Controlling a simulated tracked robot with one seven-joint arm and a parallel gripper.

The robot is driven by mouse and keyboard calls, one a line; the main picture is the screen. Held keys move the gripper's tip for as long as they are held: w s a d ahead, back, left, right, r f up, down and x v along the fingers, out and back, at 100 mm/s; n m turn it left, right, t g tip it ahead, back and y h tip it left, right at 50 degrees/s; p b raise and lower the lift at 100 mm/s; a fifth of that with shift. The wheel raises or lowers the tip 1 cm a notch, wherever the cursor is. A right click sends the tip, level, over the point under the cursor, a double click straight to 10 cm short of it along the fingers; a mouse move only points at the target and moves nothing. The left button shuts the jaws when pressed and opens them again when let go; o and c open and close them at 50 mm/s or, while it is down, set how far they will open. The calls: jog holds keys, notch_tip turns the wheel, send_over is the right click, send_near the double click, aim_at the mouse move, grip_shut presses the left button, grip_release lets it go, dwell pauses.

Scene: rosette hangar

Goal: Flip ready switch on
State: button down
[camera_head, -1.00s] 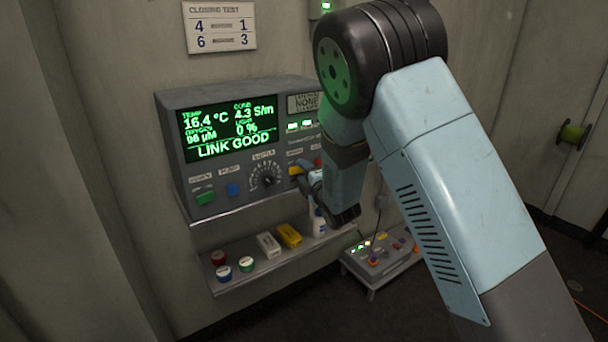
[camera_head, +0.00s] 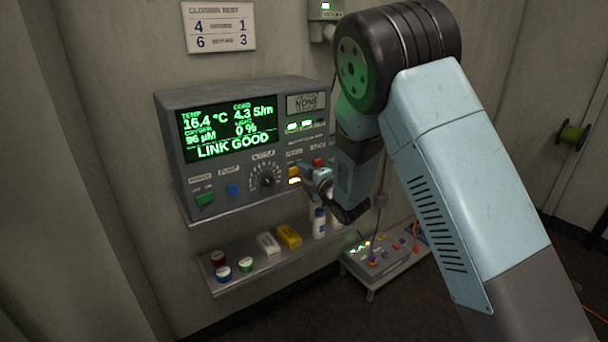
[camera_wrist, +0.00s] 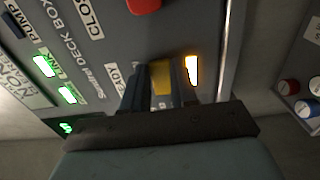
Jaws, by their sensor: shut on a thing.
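The yellow ready switch (camera_wrist: 162,78) is on the grey console panel, beside a partly hidden label ending "EADY" in the wrist view. My gripper (camera_wrist: 163,88) has its dark fingers on either side of the switch and is shut on it. An amber lamp (camera_wrist: 192,70) beside the switch is lit. In the head view my gripper (camera_head: 305,177) is at the panel's lower right, and the amber lamp (camera_head: 295,181) shows bright there. The switch's exact tilt is hard to tell between the fingers.
A red control (camera_wrist: 144,4) and green lamps (camera_wrist: 67,95) are close by on the panel. Below, a shelf (camera_head: 232,287) holds jars, boxes and bottles. A second control box (camera_head: 372,258) stands low at the right. The console screen (camera_head: 228,128) reads LINK GOOD.

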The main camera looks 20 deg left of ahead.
jog(key=shift+d+f+n+g+y, duration=0.1)
jog(key=shift+f+n+g+y, duration=0.1)
jog(key=shift+n+g+y, duration=0.15)
jog(key=c, duration=0.9)
grip_release()
jog(key=shift+w+r, duration=0.1)
jog(key=v, duration=1.3)
jog(key=shift+s+d, duration=0.25)
jog(key=shift+r, duration=0.1)
